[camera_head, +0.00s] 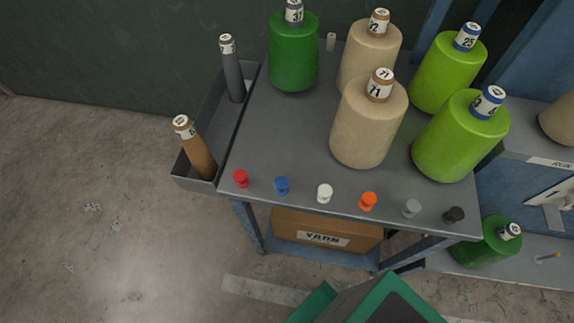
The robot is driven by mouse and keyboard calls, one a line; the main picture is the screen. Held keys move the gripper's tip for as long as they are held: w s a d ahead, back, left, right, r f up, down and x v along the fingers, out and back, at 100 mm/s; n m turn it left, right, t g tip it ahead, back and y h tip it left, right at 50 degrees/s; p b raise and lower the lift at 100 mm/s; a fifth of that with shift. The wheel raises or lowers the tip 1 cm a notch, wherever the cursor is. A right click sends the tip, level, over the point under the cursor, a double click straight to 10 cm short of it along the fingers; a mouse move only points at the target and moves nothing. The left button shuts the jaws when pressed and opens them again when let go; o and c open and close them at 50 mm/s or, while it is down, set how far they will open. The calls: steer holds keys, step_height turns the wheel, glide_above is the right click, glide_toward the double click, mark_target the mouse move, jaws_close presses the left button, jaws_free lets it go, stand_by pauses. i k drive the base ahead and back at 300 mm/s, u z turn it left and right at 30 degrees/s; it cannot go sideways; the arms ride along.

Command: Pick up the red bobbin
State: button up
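The red bobbin (240,178) is a small spool near the front left corner of the grey table top (285,135). It is the leftmost in a row of small bobbins along the front edge. The blue bobbin (282,185) stands to its right, a short gap away. Nothing covers the red bobbin. My gripper is not in view.
The row continues with white (325,193), orange (368,201), grey (411,208) and black (453,215) bobbins. Large yarn cones, including a beige cone (362,130), stand behind. A side trough (208,120) left of the red bobbin holds brown (196,152) and grey (234,75) tubes.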

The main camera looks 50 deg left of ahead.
mark_target(239, 176)
steer(key=u, duration=2.3)
steer(key=k, duration=1.4)
steer(key=z, duration=0.5)
steer(key=i, duration=1)
steer(key=u, duration=0.05)
